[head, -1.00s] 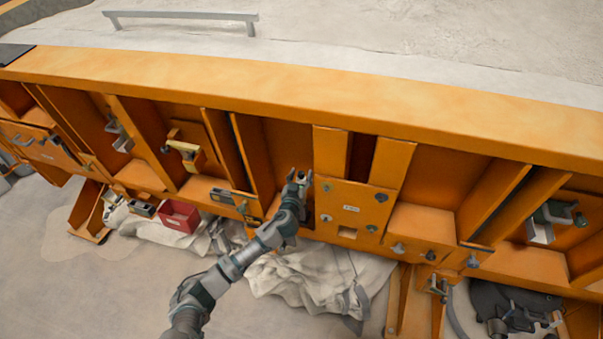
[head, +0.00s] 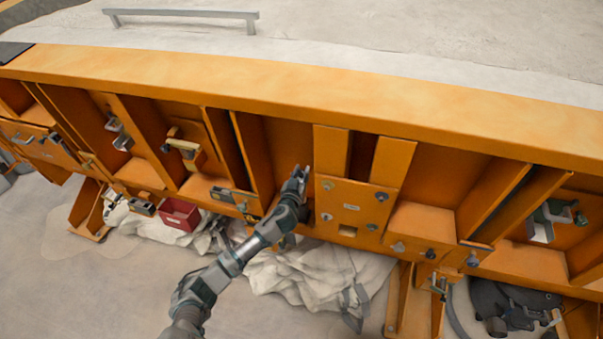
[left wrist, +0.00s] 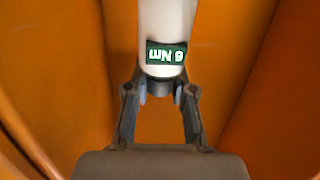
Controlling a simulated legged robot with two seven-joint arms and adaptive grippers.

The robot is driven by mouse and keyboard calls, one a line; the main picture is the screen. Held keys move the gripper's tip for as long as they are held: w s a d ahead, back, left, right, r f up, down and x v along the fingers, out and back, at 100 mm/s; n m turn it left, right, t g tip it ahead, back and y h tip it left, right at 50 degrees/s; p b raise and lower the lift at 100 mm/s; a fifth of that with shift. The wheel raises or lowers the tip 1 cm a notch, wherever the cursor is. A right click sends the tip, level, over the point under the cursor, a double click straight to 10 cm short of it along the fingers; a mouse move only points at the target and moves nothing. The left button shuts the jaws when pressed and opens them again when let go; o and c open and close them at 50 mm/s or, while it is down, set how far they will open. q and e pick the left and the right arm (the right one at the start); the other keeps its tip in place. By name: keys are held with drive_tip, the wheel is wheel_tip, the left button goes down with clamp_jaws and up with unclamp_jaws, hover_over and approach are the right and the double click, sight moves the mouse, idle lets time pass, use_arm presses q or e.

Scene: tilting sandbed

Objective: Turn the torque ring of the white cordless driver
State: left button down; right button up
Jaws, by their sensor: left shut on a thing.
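The white cordless driver (left wrist: 167,18) shows in the left wrist view as a pale upright body at the top centre. A dark green label on it (left wrist: 166,54) reads "6 Nm" upside down. Below the label is a dark ring-like end (left wrist: 160,84). My left gripper (left wrist: 161,94) has its two fingers on either side of this dark part and is shut on it. In the head view my left gripper (head: 297,178) is inside an orange bay, left of a bolted plate. I cannot make out the driver there. My right gripper is not in view.
Orange ribs stand close on both sides of the bay. The bolted orange plate (head: 342,207) is just right of my gripper. A red box (head: 180,214) and crumpled pale cloth (head: 312,282) lie below. A dark bag-like thing (head: 510,303) lies at lower right.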

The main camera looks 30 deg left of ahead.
use_arm(q)
drive_tip(key=shift+a+m+h+p, duration=0.1)
drive_tip(key=shift+m+h+p, duration=0.2)
drive_tip(key=shift+m+h, duration=0.6)
drive_tip(key=h, duration=0.1)
drive_tip(key=m+h+p, duration=0.2)
drive_tip(key=shift+a+r+t+h, duration=0.1)
drive_tip(key=shift+r+t+h, duration=0.2)
drive_tip(key=shift+h, duration=0.1)
drive_tip(key=shift+f+m+h+p, duration=0.1)
drive_tip(key=shift+m+h+p, duration=0.25)
drive_tip(key=shift+h, duration=0.25)
drive_tip(key=shift+f+m+h, duration=0.2)
drive_tip(key=shift+m+h, duration=0.05)
drive_tip(key=shift+h, duration=0.25)
drive_tip(key=shift+d, duration=0.2)
drive_tip(key=c, duration=0.9)
unclamp_jaws()
drive_tip(key=shift+c, duration=0.2)
